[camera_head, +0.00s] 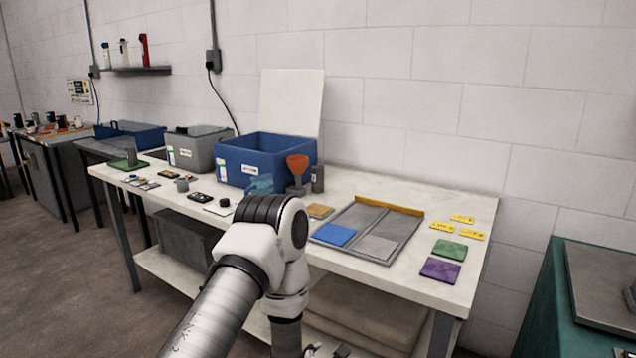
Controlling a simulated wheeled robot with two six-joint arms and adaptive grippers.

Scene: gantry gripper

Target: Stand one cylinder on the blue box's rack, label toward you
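The blue box (237,172) stands open-topped on the white table, with a white label on its front. I cannot make out a rack in it. A dark grey cylinder (318,180) stands upright just right of the box. Label directions are too small to tell. One white arm of mine rises from the bottom and bends down in front of the table. Neither gripper can be made out.
A grey box (195,153) stands left of the blue box. An orange funnel-like thing (297,165) stands beside the cylinder. A divided tray (408,232) holds a blue pad. Green (450,249) and purple (440,270) pads lie right.

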